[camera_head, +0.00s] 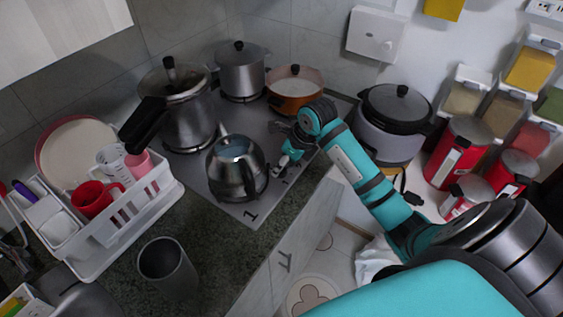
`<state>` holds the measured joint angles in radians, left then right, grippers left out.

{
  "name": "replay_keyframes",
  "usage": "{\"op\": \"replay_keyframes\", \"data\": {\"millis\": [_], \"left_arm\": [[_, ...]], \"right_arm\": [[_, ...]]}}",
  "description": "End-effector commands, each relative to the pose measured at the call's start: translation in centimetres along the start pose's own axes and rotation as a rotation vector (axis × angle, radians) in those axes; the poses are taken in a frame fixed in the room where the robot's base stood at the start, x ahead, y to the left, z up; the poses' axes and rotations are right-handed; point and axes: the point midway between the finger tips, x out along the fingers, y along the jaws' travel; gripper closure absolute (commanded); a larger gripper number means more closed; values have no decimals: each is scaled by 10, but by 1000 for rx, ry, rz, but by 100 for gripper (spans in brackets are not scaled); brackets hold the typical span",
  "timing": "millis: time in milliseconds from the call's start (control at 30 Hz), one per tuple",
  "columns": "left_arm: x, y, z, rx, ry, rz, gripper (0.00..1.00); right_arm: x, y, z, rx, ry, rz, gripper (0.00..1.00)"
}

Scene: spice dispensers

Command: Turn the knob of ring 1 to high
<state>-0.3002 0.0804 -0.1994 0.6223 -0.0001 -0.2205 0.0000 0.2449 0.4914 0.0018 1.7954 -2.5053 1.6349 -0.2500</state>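The grey stovetop (215,185) has a printed "1" (250,216) near its front corner. A metal kettle (236,168) stands at its front, covering the spot beneath it. Small dark marks or knobs (276,172) show along the stove's right edge, too small to read their setting. My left gripper is not in view.
A pressure cooker (188,112), a steel pot (241,72) and an orange pot (295,88) stand on the stove. A white dish rack (150,215) and a grey cup (167,268) are on the left counter. A rice cooker (391,125) stands right.

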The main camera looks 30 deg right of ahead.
Motion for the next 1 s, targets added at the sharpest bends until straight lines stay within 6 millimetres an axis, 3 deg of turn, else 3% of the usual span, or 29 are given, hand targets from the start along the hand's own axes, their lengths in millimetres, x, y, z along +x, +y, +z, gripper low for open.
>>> {"op": "replay_keyframes", "data": {"millis": [200,500,900,1000], "left_arm": [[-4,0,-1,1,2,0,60],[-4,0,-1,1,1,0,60],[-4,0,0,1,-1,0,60],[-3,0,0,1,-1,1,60]], "right_arm": [[19,0,0,0,-1,0,43],[22,0,0,-1,-1,-1,43],[21,0,0,-1,-1,-1,94],[21,0,0,2,-1,-3,96]]}}
